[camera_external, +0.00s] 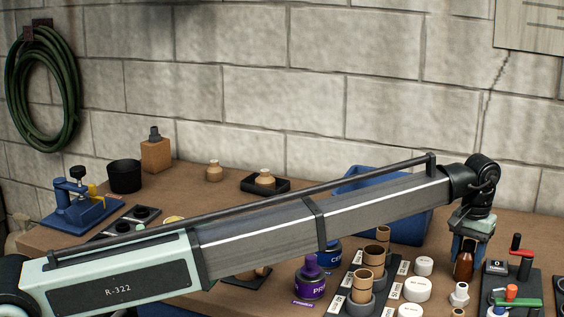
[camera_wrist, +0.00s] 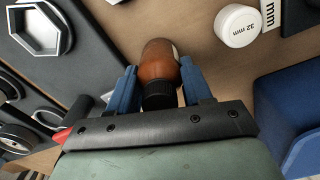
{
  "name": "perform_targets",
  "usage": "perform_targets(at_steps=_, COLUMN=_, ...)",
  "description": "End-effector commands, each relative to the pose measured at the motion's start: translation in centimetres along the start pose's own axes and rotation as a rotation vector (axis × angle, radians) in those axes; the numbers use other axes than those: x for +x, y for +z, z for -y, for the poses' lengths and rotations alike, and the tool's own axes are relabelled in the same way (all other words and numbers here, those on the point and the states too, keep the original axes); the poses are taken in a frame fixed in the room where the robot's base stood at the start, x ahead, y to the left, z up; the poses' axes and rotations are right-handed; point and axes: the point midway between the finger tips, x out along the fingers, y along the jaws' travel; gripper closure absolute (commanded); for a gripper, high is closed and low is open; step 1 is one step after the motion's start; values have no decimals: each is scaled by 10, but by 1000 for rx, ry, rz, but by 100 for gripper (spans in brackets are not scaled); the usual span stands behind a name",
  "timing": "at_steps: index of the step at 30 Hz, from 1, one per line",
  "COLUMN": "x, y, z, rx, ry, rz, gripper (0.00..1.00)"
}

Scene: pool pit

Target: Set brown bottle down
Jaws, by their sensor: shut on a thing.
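The brown bottle (camera_external: 464,264) has a dark cap and hangs upright below my gripper (camera_external: 464,245) at the right side of the bench in the external view. In the wrist view the brown bottle (camera_wrist: 158,62) sits between the two blue fingers of my gripper (camera_wrist: 158,85), which are shut on it near the cap. The bottle's base is close to the brown bench top (camera_wrist: 115,22). I cannot tell whether it touches the surface.
A white cap marked 32 mm (camera_wrist: 237,26) lies near the bottle. White fittings (camera_external: 417,289) and cardboard tubes (camera_external: 362,287) stand left of it. A rack with coloured handles (camera_external: 513,290) is on the right. A blue bin (camera_external: 405,222) stands behind my arm.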

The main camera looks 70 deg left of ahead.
Motion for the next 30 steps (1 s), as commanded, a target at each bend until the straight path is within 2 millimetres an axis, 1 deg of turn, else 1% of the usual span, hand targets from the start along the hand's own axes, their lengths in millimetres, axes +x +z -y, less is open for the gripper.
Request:
perform_targets(at_steps=1, x=0, y=0, z=0, rx=0, ry=0, rz=0, gripper=48)
perform_targets(at_steps=8, x=0, y=0, z=0, rx=0, ry=0, rz=0, gripper=26)
perform_targets(at_steps=15, x=0, y=0, z=0, rx=0, ry=0, rz=0, gripper=25)
perform_targets(at_steps=19, x=-6, y=0, z=0, rx=0, ry=1, rz=-1, gripper=25)
perform_targets(at_steps=23, x=-23, y=-1, z=0, rx=0, ry=1, rz=-2, gripper=25)
perform_targets(at_steps=30, x=-68, y=-1, z=-1, rx=0, ry=1, rz=-2, gripper=25)
